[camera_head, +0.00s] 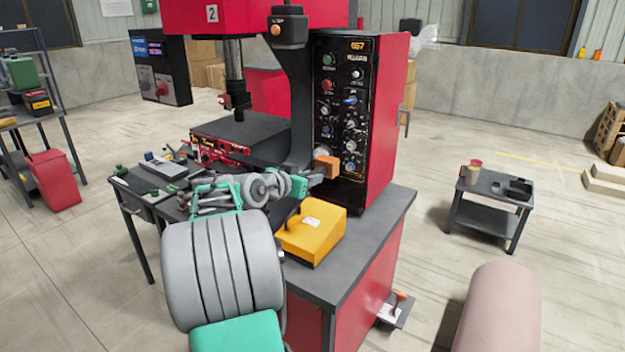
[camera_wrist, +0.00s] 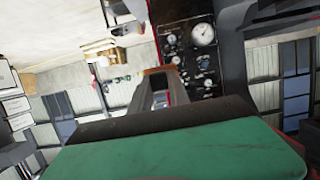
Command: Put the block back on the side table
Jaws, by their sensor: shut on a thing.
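A small orange block (camera_head: 326,166) is held in front of the red machine's control panel, well above the workbench. My gripper (camera_head: 314,172) is shut on it, with the block at its tip. In the wrist view my gripper (camera_wrist: 160,88) points away from the camera, and a brown-orange edge of the block (camera_wrist: 160,70) shows at its tip. A small dark side table (camera_head: 480,187) stands apart on the floor at the right, with a red cup and dark items on top. My gripper is far to the left of it.
The red machine with its control panel (camera_head: 341,95) stands just behind my gripper. A yellow box (camera_head: 310,238) sits on the workbench (camera_head: 368,240) below. A table with tools (camera_head: 140,187) is at the left. Open floor lies between the workbench and the side table.

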